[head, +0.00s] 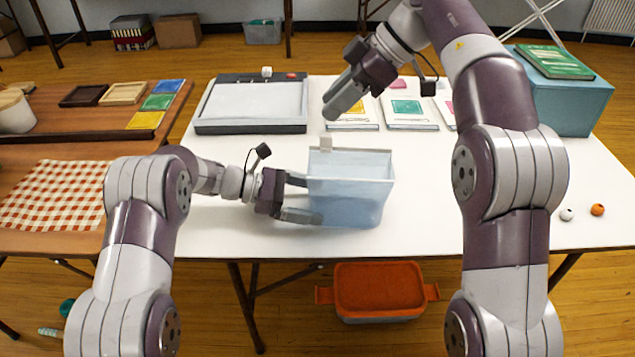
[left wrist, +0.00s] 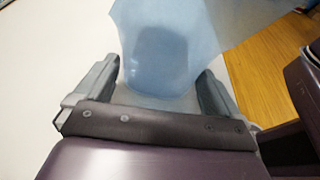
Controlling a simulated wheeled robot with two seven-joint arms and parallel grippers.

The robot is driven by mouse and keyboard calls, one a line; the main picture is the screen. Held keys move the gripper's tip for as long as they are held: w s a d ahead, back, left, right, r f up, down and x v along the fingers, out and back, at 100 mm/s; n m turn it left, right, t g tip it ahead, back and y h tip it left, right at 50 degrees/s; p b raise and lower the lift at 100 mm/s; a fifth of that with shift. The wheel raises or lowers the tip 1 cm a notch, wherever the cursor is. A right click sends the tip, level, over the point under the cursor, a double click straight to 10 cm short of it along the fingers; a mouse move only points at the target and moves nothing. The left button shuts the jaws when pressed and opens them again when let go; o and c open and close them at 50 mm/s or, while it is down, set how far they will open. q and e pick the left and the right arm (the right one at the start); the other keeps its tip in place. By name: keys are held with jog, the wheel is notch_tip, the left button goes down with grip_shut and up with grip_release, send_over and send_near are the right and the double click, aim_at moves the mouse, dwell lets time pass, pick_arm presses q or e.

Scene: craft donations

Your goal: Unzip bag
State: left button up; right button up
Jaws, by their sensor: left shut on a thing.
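The bag (head: 350,190) is a pale blue, see-through, box-shaped pouch standing on the white table, with a light strip along its top edge. My left gripper (head: 305,200) is shut on the bag's left side, low down near the table. The left wrist view shows the bag (left wrist: 160,50) between its two fingers. My right gripper (head: 343,97) hangs above and behind the bag, apart from it. Its fingers overlap in the head view, so its opening is unclear.
A grey tray (head: 207,127) lies at the back left of the white table (head: 440,200). Cards (head: 408,113) lie at the back. A teal box (head: 575,100) bearing a green book (head: 553,62) stands back right. Two beads (head: 597,209) lie far right. Table right of the bag is clear.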

pick_arm(q)
jog(key=o, duration=0.4)
jog(key=p+v, duration=0.1)
jog(key=v, duration=1.1)
jog(key=shift+a+r, duration=0.1)
jog(key=shift+a, duration=0.25)
pick_arm(e)
jog(key=shift+r, duration=0.75)
